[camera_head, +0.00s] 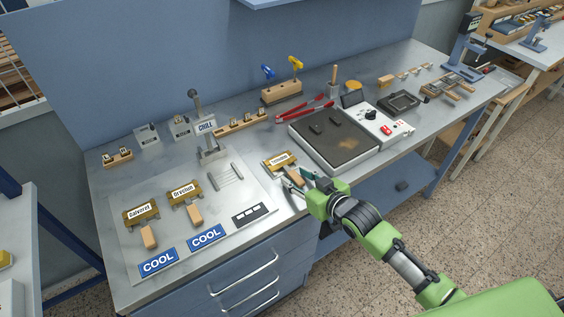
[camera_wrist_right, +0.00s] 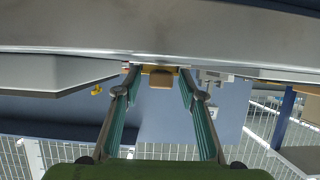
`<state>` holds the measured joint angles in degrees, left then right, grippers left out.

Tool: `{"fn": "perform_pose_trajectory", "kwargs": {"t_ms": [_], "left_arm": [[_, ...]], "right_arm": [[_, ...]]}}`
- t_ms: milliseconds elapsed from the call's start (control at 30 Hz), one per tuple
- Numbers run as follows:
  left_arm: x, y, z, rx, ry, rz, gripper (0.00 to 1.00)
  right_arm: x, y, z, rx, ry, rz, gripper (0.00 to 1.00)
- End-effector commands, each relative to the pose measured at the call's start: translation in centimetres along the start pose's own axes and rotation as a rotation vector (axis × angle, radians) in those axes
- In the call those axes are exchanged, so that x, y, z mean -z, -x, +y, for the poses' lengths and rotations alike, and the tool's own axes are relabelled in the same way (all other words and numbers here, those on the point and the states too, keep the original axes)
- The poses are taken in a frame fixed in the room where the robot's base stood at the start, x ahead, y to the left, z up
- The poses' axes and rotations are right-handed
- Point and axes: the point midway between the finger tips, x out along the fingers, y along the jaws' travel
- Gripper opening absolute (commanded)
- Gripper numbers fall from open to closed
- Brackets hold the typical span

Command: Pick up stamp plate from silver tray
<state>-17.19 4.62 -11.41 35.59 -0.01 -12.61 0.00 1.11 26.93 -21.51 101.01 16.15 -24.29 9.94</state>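A brass stamp plate with a white label (camera_head: 279,160) and a wooden handle (camera_head: 293,176) lies near the front edge of the bench, left of the hot plate. My right gripper (camera_head: 294,183) is open at the handle, one finger on each side. In the right wrist view the handle (camera_wrist_right: 160,80) shows between the spread fingertips (camera_wrist_right: 160,72), with gaps on both sides. Two similar plates, "Balvorel" (camera_head: 140,210) and "Orveson" (camera_head: 182,191), lie on a flat grey sheet (camera_head: 125,240). No separate silver tray is clear under the plate at my gripper. My left gripper is not in view.
The dark-topped heating unit (camera_head: 335,145) stands right of the plate, close to my right gripper. Blue "COOL" cards (camera_head: 158,262) lie at the front left. Red tongs (camera_head: 305,109) lie behind.

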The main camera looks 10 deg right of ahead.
Motion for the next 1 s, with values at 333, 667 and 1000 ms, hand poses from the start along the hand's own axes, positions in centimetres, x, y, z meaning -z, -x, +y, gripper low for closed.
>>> {"fn": "perform_pose_trajectory", "kwargs": {"t_ms": [333, 667, 1000], "left_arm": [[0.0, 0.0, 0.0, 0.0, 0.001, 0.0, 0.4], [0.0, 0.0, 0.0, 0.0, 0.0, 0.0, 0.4], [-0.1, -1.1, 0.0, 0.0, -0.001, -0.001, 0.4]], "right_arm": [[0.0, 0.0, 0.0, 0.0, 0.0, 0.0, 0.0], [0.3, 0.0, 0.0, 0.0, 0.0, 0.006, 0.0], [2.6, 0.9, 0.0, 0.001, 0.0, 0.012, 0.0]]}}
